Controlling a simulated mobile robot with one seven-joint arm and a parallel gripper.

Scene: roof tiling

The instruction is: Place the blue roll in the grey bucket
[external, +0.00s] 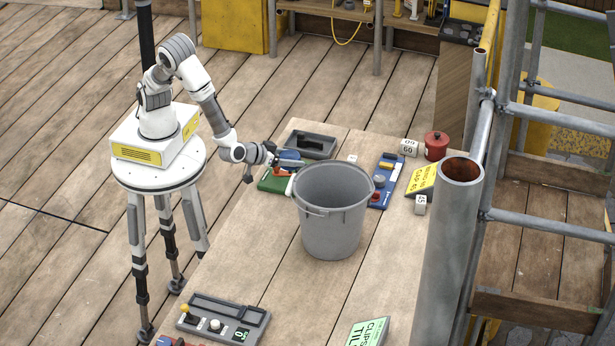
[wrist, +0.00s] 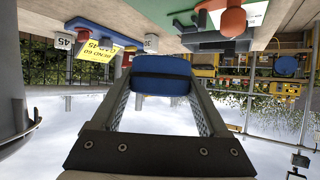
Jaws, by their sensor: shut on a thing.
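My gripper (external: 276,162) is at the left of the table, above the green board (external: 272,183) and to the left of the bucket's rim. In the wrist view my gripper (wrist: 161,88) is shut on the blue roll (wrist: 162,74), which sits between the two fingertips. In the external view a blue patch (external: 289,154) shows at the gripper's tip. The grey bucket (external: 332,228) stands upright and open on the table. Part of the bucket (wrist: 12,115) shows at the left edge of the wrist view. The bucket's floor is hidden.
A dark grey tray (external: 311,144) lies behind the green board. A blue board (external: 385,182), a yellow sign (external: 421,181) and a red pot (external: 436,146) are right of the bucket. A grey control panel (external: 222,318) lies in front. A metal pipe (external: 447,250) stands at right.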

